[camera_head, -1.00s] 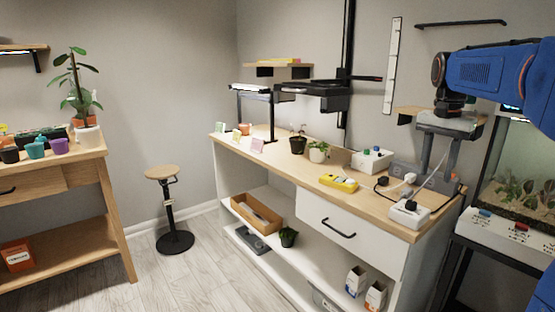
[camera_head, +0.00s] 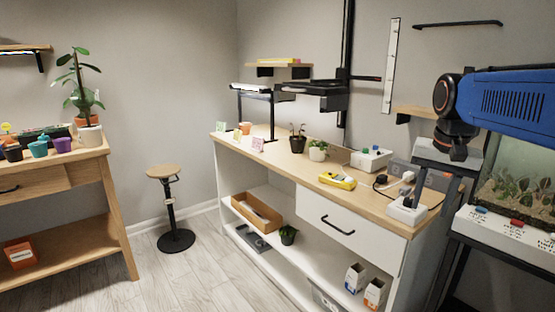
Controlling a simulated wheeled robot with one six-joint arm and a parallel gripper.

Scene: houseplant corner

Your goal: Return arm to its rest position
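My blue arm (camera_head: 515,103) reaches in from the right edge, over the right end of the workbench. My grey gripper (camera_head: 425,208) hangs below its black wrist, fingers pointing down. The two fingers are spread apart and look open, with nothing seen held between them. A white socket box (camera_head: 407,211) on the bench top shows behind and between the fingers. From this one view I cannot tell the exact gap between the fingertips and the bench.
The wooden-topped workbench (camera_head: 282,160) holds a yellow meter (camera_head: 338,181), a white box (camera_head: 371,160) and small potted plants. A glass terrarium (camera_head: 520,175) stands close at the right. A wall shelf (camera_head: 415,112) is behind my wrist. A stool (camera_head: 165,172) stands on open floor.

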